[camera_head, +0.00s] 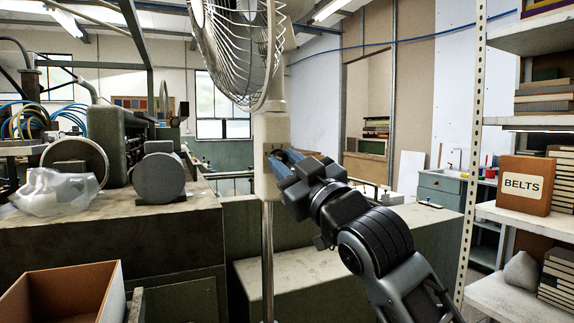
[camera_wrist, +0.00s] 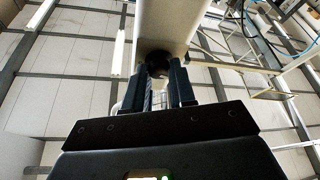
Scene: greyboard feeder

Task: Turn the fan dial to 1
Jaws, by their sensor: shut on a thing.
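The fan (camera_head: 237,50) stands in the middle of the head view, with a wire cage at the top, a cream control housing (camera_head: 270,130) below it and a metal pole (camera_head: 267,255) under that. My gripper (camera_head: 279,162) reaches the front of the housing from the right. In the wrist view my gripper (camera_wrist: 163,88) has its two dark fingers on either side of the round dark fan dial (camera_wrist: 158,64), which sits on the pale housing (camera_wrist: 165,30). The jaws are shut on the dial. The dial's markings and pointer cannot be read in either view.
A BELTS box (camera_head: 525,185) and stacked boards stand on the right shelving (camera_head: 510,215). A machine bench (camera_head: 120,225) with a crumpled clear bag (camera_head: 62,192) is at left. An open brown box (camera_head: 65,295) is at the lower left. A low grey block (camera_head: 320,275) lies behind the pole.

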